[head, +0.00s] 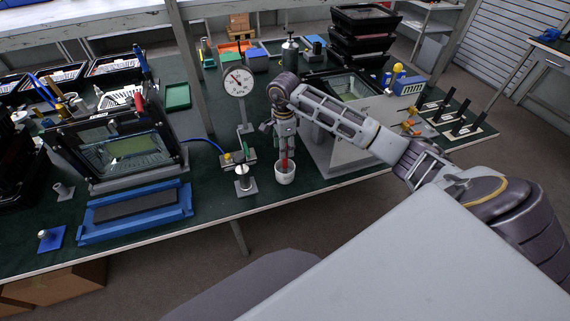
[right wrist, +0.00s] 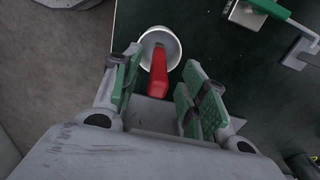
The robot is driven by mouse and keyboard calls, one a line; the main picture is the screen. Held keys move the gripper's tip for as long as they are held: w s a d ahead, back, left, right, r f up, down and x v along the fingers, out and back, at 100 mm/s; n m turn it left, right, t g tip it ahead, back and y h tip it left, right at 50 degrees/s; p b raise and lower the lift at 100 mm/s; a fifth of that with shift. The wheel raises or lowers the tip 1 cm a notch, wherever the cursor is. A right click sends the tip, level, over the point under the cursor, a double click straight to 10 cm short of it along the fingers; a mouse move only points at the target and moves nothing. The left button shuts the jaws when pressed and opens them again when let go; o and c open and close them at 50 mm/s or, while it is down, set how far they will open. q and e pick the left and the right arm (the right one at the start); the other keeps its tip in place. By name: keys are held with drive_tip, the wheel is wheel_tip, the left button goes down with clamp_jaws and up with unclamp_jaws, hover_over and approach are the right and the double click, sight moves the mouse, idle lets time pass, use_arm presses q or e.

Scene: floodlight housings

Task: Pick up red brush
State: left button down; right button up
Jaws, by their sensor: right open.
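The red brush (head: 284,163) stands in a small white cup (head: 285,177) near the front edge of the green table. Its red handle (right wrist: 158,76) sticks up out of the white cup (right wrist: 145,48) in the right wrist view. My right gripper (head: 284,128) is just above the cup and points down. In the right wrist view my right gripper (right wrist: 157,82) is open, with its green-padded fingers on either side of the red handle. I see a gap on both sides, so the handle is not clamped. The brush's lower end is hidden in the cup. My left gripper is not in view.
A grey box (head: 345,150) is close on the right. A floodlight housing (head: 120,150) and a blue tray (head: 137,214) lie further left.

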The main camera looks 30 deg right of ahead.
sight(285, 160)
wheel_tip(285, 160, down, 3)
drive_tip(key=shift+s+d+r+p, duration=0.15)
drive_tip(key=shift+r+p, duration=0.05)
drive_tip(key=shift+p, duration=0.2)
drive_tip(key=shift+f, duration=1.15)
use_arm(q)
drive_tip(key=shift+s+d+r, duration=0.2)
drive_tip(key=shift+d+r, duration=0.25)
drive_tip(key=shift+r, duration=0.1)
use_arm(e)
clamp_jaws()
